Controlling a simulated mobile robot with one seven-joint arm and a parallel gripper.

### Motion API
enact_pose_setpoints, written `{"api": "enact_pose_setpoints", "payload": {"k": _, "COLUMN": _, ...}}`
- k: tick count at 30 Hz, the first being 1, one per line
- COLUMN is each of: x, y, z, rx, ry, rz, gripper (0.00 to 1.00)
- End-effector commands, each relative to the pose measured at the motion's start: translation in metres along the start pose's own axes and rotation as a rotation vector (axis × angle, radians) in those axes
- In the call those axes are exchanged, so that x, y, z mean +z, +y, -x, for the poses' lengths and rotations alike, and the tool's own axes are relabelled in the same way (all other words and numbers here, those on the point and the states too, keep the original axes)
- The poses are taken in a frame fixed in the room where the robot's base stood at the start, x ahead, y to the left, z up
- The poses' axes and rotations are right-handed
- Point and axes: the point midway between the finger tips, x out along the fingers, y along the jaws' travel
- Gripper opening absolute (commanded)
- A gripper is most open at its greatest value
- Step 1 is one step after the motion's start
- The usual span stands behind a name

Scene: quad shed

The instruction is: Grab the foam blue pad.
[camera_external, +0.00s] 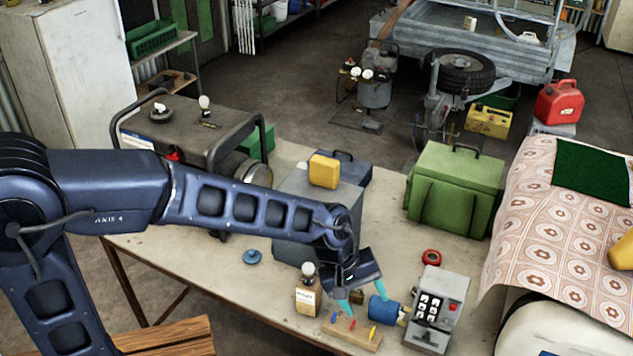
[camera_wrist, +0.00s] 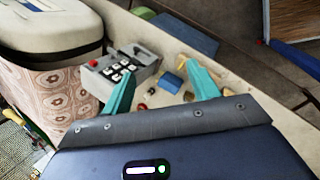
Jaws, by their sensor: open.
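Two blue things on the workbench could be the pad. A short, thick blue cylinder (camera_external: 381,310) lies on its side beside the grey keypad box; a blue piece, seemingly the same one, shows between my fingers in the wrist view (camera_wrist: 171,83). A small flat blue disc (camera_external: 252,257) with a raised middle lies farther left. My gripper (camera_external: 367,307) has two teal fingers, spread apart and pointing down over the bench, close to the blue cylinder. The fingers also show in the wrist view (camera_wrist: 160,70). Nothing is visibly held, and the exact height above the cylinder cannot be told.
Close by are a keypad box (camera_external: 436,309), a wooden board (camera_external: 354,334) with coloured pegs, a bottle (camera_external: 308,294) and a red ring (camera_external: 431,257). A green case (camera_external: 455,190) and a grey box with a yellow block (camera_external: 324,171) stand behind. Bare bench lies around the disc.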

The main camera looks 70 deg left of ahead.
Motion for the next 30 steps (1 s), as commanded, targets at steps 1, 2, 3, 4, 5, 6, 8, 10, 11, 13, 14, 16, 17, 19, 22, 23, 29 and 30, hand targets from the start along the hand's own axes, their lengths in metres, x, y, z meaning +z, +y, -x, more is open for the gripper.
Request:
{"api": "enact_pose_setpoints", "payload": {"k": 1, "x": -0.013, "y": 0.004, "z": -0.012, "rx": -0.002, "ry": 0.0, "rz": 0.068, "gripper": 0.6}}
{"api": "enact_pose_setpoints", "payload": {"k": 2, "x": -0.02, "y": 0.007, "z": -0.019, "rx": -0.002, "ry": -0.002, "rz": 0.11, "gripper": 0.6}}
{"api": "enact_pose_setpoints", "payload": {"k": 3, "x": -0.029, "y": 0.01, "z": -0.027, "rx": 0.0, "ry": -0.001, "rz": 0.164, "gripper": 0.6}}
{"api": "enact_pose_setpoints", "payload": {"k": 4, "x": -0.037, "y": 0.013, "z": -0.033, "rx": 0.002, "ry": 0.0, "rz": 0.205, "gripper": 0.6}}
{"api": "enact_pose_setpoints", "payload": {"k": 5, "x": -0.044, "y": 0.014, "z": -0.04, "rx": 0.003, "ry": 0.001, "rz": 0.247, "gripper": 0.6}}
{"api": "enact_pose_setpoints", "payload": {"k": 6, "x": -0.054, "y": 0.016, "z": -0.048, "rx": 0.004, "ry": 0.001, "rz": 0.303, "gripper": 0.6}}
{"api": "enact_pose_setpoints", "payload": {"k": 8, "x": -0.07, "y": 0.02, "z": -0.061, "rx": 0.007, "ry": 0.004, "rz": 0.385, "gripper": 0.6}}
{"api": "enact_pose_setpoints", "payload": {"k": 10, "x": -0.087, "y": 0.021, "z": -0.077, "rx": 0.009, "ry": 0.008, "rz": 0.481, "gripper": 0.6}}
{"api": "enact_pose_setpoints", "payload": {"k": 11, "x": -0.095, "y": 0.022, "z": -0.084, "rx": 0.01, "ry": 0.011, "rz": 0.523, "gripper": 0.6}}
{"api": "enact_pose_setpoints", "payload": {"k": 13, "x": -0.114, "y": 0.022, "z": -0.1, "rx": 0.013, "ry": 0.018, "rz": 0.618, "gripper": 0.6}}
{"api": "enact_pose_setpoints", "payload": {"k": 14, "x": -0.121, "y": 0.022, "z": -0.107, "rx": 0.013, "ry": 0.02, "rz": 0.659, "gripper": 0.6}}
{"api": "enact_pose_setpoints", "payload": {"k": 16, "x": -0.139, "y": 0.021, "z": -0.121, "rx": 0.018, "ry": 0.028, "rz": 0.747, "gripper": 0.6}}
{"api": "enact_pose_setpoints", "payload": {"k": 17, "x": -0.146, "y": 0.02, "z": -0.128, "rx": 0.018, "ry": 0.032, "rz": 0.781, "gripper": 0.6}}
{"api": "enact_pose_setpoints", "payload": {"k": 19, "x": -0.159, "y": 0.018, "z": -0.14, "rx": 0.021, "ry": 0.038, "rz": 0.851, "gripper": 0.6}}
{"api": "enact_pose_setpoints", "payload": {"k": 22, "x": -0.173, "y": 0.016, "z": -0.151, "rx": 0.025, "ry": 0.046, "rz": 0.923, "gripper": 0.6}}
{"api": "enact_pose_setpoints", "payload": {"k": 23, "x": -0.176, "y": 0.016, "z": -0.154, "rx": 0.027, "ry": 0.048, "rz": 0.939, "gripper": 0.6}}
{"api": "enact_pose_setpoints", "payload": {"k": 29, "x": -0.184, "y": 0.014, "z": -0.164, "rx": 0.028, "ry": 0.052, "rz": 0.977, "gripper": 0.6}}
{"api": "enact_pose_setpoints", "payload": {"k": 30, "x": -0.184, "y": 0.014, "z": -0.167, "rx": 0.028, "ry": 0.051, "rz": 0.978, "gripper": 0.6}}
